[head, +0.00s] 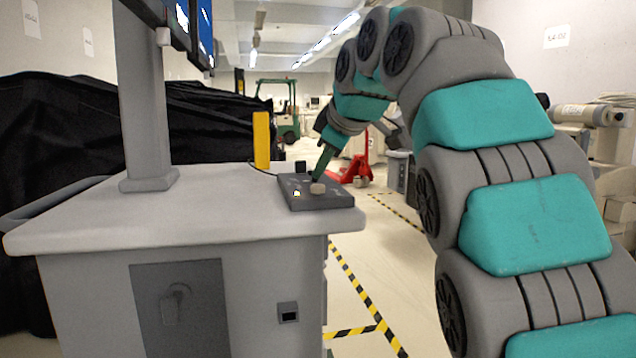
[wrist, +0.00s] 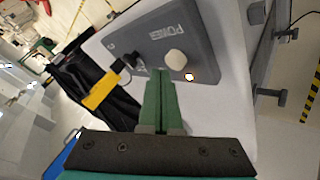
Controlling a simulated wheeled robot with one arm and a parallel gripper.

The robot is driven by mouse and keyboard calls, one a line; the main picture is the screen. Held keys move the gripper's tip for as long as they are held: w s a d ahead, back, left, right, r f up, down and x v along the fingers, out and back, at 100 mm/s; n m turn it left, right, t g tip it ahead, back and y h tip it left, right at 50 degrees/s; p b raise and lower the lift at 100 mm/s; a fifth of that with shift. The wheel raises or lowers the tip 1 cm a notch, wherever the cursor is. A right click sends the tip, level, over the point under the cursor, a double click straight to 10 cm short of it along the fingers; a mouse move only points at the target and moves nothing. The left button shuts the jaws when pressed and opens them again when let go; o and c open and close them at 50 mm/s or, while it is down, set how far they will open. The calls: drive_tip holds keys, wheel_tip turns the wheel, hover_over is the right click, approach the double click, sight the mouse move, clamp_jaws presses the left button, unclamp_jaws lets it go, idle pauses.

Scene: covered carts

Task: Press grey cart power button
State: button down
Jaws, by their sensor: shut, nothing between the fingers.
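The grey cart (head: 190,225) stands at left in the head view, with a dark grey control box (head: 325,203) on the right of its top. The box carries a pale, rounded button (head: 318,188) and a small lit lamp (head: 297,194). In the wrist view, the word POWER is printed near the button (wrist: 176,59), and the lamp (wrist: 189,77) glows. My gripper (head: 316,176) is shut and empty, its green fingertips (wrist: 162,74) pointing down at the box beside the button. I cannot tell whether they touch the box.
A monitor post (head: 146,100) rises from the cart top. A yellow upright block (head: 261,140) stands behind the box, with a cable nearby. A black cover (head: 70,130) drapes things at left. A red pallet jack (head: 358,165) stands farther back. Striped tape (head: 355,285) marks clear floor.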

sight(322, 190)
drive_tip(key=shift+r+p, duration=1.8)
drive_tip(key=shift+r, duration=0.85)
drive_tip(key=shift+f, duration=0.1)
